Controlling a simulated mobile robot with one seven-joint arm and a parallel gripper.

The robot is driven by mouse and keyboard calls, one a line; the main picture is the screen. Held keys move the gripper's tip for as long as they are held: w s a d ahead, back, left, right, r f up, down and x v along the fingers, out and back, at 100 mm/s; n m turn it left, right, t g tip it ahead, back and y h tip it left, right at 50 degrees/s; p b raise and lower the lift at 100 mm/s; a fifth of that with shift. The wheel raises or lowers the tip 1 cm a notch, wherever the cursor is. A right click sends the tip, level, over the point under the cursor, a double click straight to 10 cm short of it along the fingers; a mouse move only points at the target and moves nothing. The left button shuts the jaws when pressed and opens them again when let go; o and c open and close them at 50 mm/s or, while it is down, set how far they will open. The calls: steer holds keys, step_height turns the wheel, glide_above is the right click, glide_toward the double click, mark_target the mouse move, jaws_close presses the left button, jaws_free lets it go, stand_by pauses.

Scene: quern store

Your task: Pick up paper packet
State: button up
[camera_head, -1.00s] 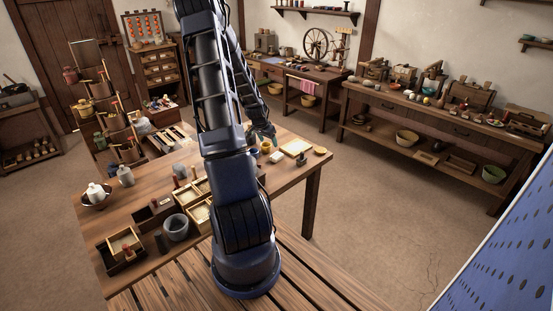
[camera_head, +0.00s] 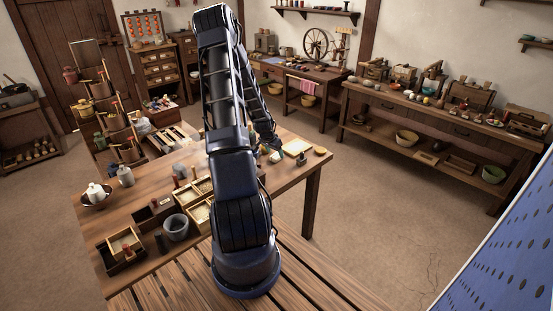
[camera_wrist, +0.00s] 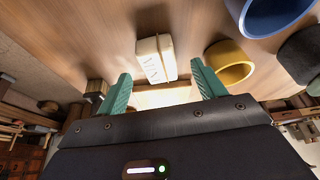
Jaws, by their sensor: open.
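The paper packet (camera_wrist: 151,61) is cream-white with dark marks on its face, and lies on the wooden table in the wrist view. A narrow pale piece adjoins its right side. In the head view the packet (camera_head: 275,157) is a small pale shape beside my arm. My gripper (camera_wrist: 161,69) has two green fingers spread apart with nothing held. The packet shows in the gap between them, with clear space on both sides. The head view mostly hides my gripper behind the arm.
A yellow cup (camera_wrist: 230,63) stands close to the right finger in the wrist view. A blue vessel (camera_wrist: 262,14) and a dark grey rounded thing (camera_wrist: 302,56) are farther right. A pale square board (camera_head: 297,147) lies near the table's far edge in the head view.

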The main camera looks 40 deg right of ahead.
steer(key=shift+x, duration=1.4)
steer(key=c, duration=1.1)
steer(key=shift+o, duration=0.2)
steer(key=shift+r, duration=0.15)
